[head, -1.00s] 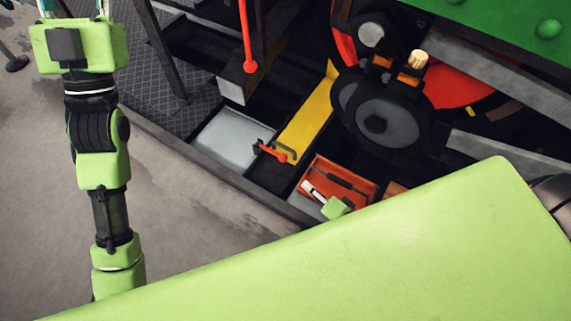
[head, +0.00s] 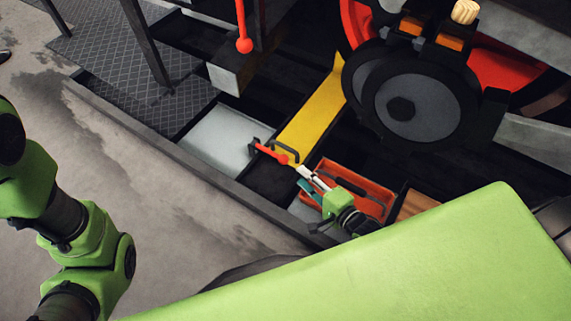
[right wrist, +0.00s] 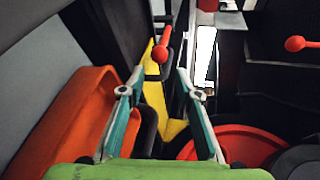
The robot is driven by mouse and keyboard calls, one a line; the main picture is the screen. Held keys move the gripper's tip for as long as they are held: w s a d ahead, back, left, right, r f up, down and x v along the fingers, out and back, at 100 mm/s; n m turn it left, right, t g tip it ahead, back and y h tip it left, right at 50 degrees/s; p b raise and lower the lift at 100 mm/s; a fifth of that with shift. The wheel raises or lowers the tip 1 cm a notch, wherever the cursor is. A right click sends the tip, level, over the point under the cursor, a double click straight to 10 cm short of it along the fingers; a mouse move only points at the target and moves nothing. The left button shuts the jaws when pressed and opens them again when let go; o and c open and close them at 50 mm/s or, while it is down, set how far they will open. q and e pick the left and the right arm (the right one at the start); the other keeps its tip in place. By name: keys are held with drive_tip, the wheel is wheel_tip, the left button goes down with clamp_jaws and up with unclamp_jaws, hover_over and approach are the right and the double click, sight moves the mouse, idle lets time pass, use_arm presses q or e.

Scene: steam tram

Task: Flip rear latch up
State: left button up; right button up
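A small latch with a red, ball-ended handle (head: 271,153) sits on a black bracket at the near end of a yellow panel (head: 312,112). Its handle points to the lower right and looks about flat. I take this as the rear latch, though no label shows. In the right wrist view a red knob on a short stem (right wrist: 160,52), seemingly this latch, shows beyond the fingertips. My right gripper (head: 306,180) is just right of and below the latch knob, apart from it. Its fingers (right wrist: 157,86) are spread and empty. My left arm is at the left edge, its gripper out of view.
An orange tray (head: 375,197) lies beside my right gripper. A red-knobbed lever (head: 243,36) hangs above the latch. A grey wheel hub (head: 415,108) stands at upper right. A pale panel (head: 218,137) lies left of the latch. Open floor is at lower left.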

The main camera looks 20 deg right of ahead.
sight(286, 163)
drive_tip(key=b+x, duration=0.2)
drive_tip(key=x, duration=0.2)
drive_tip(key=b+x, duration=0.3)
drive_tip(key=x, duration=0.2)
drive_tip(key=shift+w+a+f, duration=0.1)
drive_tip(key=shift+f, duration=0.2)
drive_tip(key=shift+w+a+b, duration=0.2)
drive_tip(key=shift+w+b, duration=0.15)
drive_tip(key=shift+w, duration=0.2)
drive_tip(key=shift+c, duration=0.5)
clamp_jaws()
